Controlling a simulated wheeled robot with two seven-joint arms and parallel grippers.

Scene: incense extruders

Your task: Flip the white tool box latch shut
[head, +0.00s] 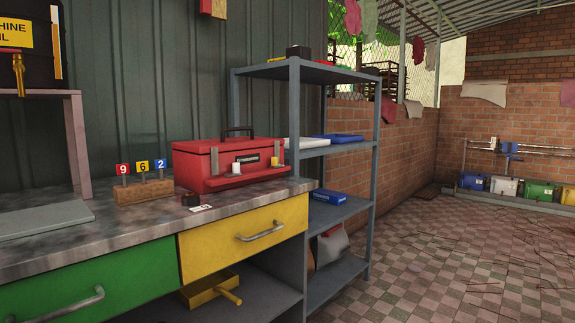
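A red tool box (205,163) with a dark top handle (237,130) sits closed on the right end of the workbench. Its front carries a small white latch (236,168) on the left and a small yellow latch (275,162) on the right. Both latches are too small to tell how far they are turned. Neither of my grippers is in view.
The workbench (100,240) has a green drawer (60,295) and a yellow drawer (215,245). A wooden block with numbered tags (143,191) stands left of the tool box. A grey shelf rack (376,185) stands behind right. The tiled floor (450,260) at right looks mostly open.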

